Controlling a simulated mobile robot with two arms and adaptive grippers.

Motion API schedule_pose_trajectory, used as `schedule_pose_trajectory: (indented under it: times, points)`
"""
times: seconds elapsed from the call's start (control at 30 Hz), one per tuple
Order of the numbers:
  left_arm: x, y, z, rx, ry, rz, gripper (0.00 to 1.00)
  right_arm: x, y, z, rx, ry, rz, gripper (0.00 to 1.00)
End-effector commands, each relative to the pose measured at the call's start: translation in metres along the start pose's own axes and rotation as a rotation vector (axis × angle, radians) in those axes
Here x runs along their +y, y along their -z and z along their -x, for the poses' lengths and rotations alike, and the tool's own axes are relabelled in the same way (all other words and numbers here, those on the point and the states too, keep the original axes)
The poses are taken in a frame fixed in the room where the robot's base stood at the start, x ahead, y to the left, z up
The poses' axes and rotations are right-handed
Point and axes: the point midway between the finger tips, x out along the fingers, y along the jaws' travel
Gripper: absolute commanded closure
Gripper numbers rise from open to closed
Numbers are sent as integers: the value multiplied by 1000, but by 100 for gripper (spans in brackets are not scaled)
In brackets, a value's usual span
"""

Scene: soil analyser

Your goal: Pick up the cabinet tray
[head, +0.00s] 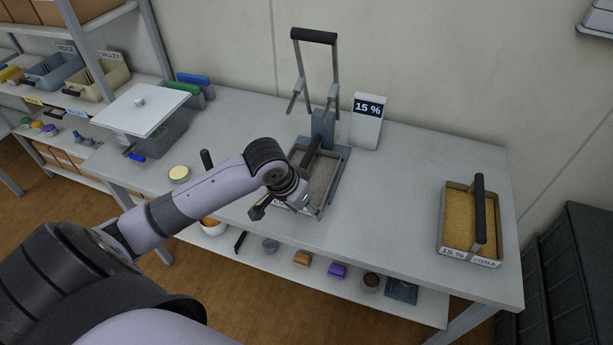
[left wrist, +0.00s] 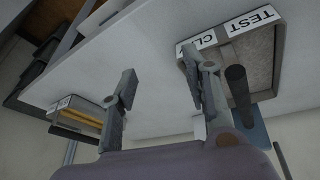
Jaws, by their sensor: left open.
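I cannot tell which tray is the cabinet tray. A tray of grey soil (head: 331,188) with a dark handle sits on the blue-grey base of a lever stand. In the left wrist view this tray (left wrist: 279,62) shows labels reading "TEST" and "CL...". My left gripper (head: 284,210) is open over its near-left part; its fingers (left wrist: 160,68) are spread, and the dark handle (left wrist: 238,95) is outside them, beside the right finger. A tray of yellow soil (head: 441,225), labelled "15 %" and "CHALK", stands at the table's right. My right gripper is not in view.
The lever stand (head: 314,37) rises behind the grey tray, beside a "15 %" sign (head: 367,121). A white-lidded box (head: 160,143) stands on the table's left. Labelled trays (head: 101,80) sit on the left shelves. The table between the two trays is clear.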

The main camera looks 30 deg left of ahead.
Motion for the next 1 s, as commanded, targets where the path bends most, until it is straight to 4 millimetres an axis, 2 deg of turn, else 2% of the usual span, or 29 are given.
schedule_pose_trajectory:
  times: [0.03, 0.2, 0.33, 0.43, 0.57, 0.9, 1.0]
  points:
    - [-18, 18, 11, 9, 18, 31, 56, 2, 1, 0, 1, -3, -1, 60]
    - [-70, 66, 53, 34, 43, 188, 56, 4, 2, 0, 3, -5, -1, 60]
    - [-100, 90, 85, 56, 48, 300, 56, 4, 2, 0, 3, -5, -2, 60]
    - [-109, 98, 94, 64, 43, 345, 56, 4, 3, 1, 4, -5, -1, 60]
    - [-111, 101, 81, 64, 39, 359, 56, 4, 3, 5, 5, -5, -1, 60]
    - [-114, 106, 8, 64, 39, 357, 56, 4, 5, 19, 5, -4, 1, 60]
    - [-116, 107, -8, 66, 40, 357, 56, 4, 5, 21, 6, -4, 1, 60]
